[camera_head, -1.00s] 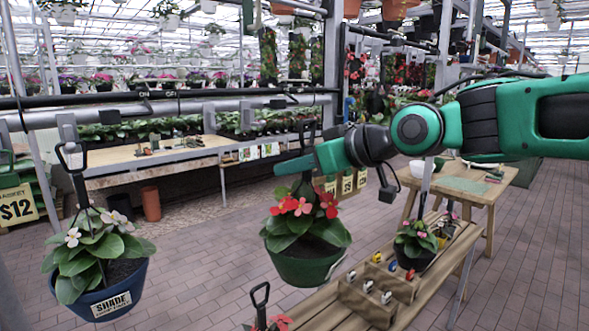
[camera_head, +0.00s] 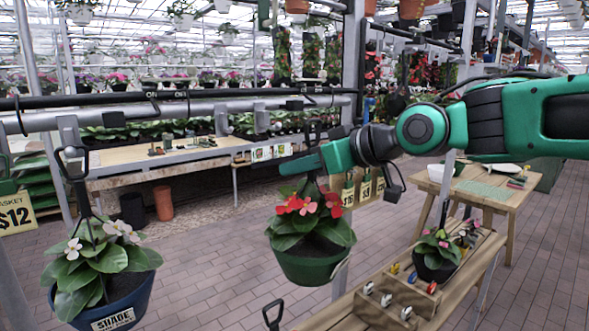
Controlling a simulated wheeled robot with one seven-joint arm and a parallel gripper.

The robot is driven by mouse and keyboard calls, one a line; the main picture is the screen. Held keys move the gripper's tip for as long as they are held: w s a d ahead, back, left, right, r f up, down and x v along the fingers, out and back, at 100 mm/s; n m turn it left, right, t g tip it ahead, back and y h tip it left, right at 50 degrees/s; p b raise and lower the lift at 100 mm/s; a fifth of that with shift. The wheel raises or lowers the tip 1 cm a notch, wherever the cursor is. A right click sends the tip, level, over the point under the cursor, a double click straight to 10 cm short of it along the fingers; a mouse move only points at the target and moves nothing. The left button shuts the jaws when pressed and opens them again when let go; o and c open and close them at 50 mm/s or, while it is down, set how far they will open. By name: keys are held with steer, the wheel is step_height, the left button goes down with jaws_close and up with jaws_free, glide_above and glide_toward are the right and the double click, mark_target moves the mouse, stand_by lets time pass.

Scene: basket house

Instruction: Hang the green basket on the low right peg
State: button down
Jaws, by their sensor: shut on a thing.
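The green basket (camera_head: 310,268) is a dark green pot with red and pink flowers and broad leaves. It hangs upright in the air at mid-picture from a black hanger with a loop handle (camera_head: 312,128). My gripper (camera_head: 300,163) reaches in from the right and is shut on that hanger, above the flowers. The fingertips' exact hold is partly hidden. A silver rail (camera_head: 180,114) runs behind, with grey brackets (camera_head: 262,121) and small dark-tipped pegs (camera_head: 294,104) along it. The basket is apart from the rail and lower than it. I cannot tell which peg is the low right one.
A blue basket (camera_head: 108,305) with a "SHADE" label hangs at the left, its handle (camera_head: 72,160) by a bracket. A wooden bench (camera_head: 350,318) with a potted plant (camera_head: 435,265) stands below right. A table (camera_head: 480,190) stands behind. Brick floor is open between.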

steer(key=shift+r, duration=0.1)
steer(key=w+a, duration=0.4)
steer(key=w, duration=0.3)
steer(key=shift+a, duration=0.35)
stand_by(0.4)
steer(key=shift+w+a, duration=0.25)
stand_by(1.1)
steer(key=shift+w+a, duration=0.4)
steer(key=shift+w, duration=0.2)
steer(key=shift+w+a, duration=0.35)
steer(key=shift+w, duration=0.2)
steer(key=shift+w+a, duration=0.1)
steer(key=shift+w+a, duration=0.35)
steer(key=shift+w, duration=0.15)
steer(key=shift+w+f, duration=0.15)
steer(key=shift+f, duration=0.45)
stand_by(0.4)
